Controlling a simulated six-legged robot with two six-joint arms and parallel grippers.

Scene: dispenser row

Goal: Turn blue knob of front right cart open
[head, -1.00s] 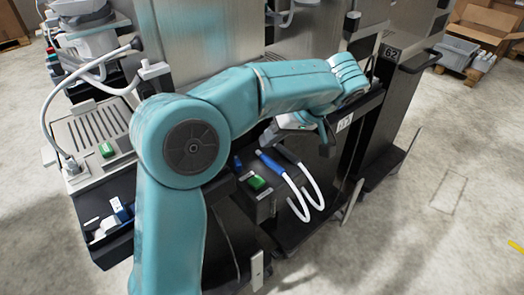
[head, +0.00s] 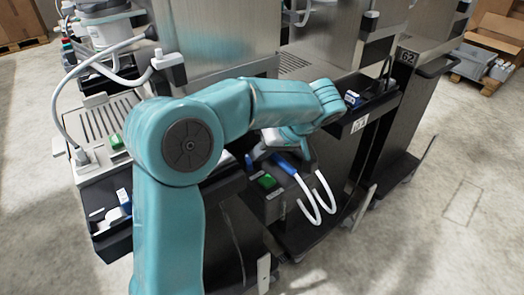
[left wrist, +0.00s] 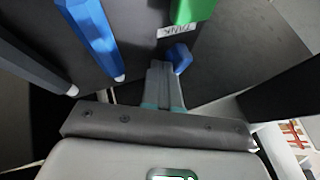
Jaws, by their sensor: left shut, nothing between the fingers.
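The blue knob (head: 249,161) is on the dark front panel of the near cart, left of a green button (head: 266,181). In the left wrist view the blue knob (left wrist: 181,58) is just beyond and right of my fingertips, very close to them; I cannot tell if they touch. My left gripper (left wrist: 164,66) is shut and empty. In the head view my left gripper (head: 262,152) reaches over the panel beside the knob, partly hidden by my own arm.
A blue-ended white hose (head: 286,163) and a second white hose (head: 326,190) hang beside the button. In the left wrist view a blue handle (left wrist: 93,35) and a dark grey handle (left wrist: 35,62) are left of my fingers. Another cart stands behind right.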

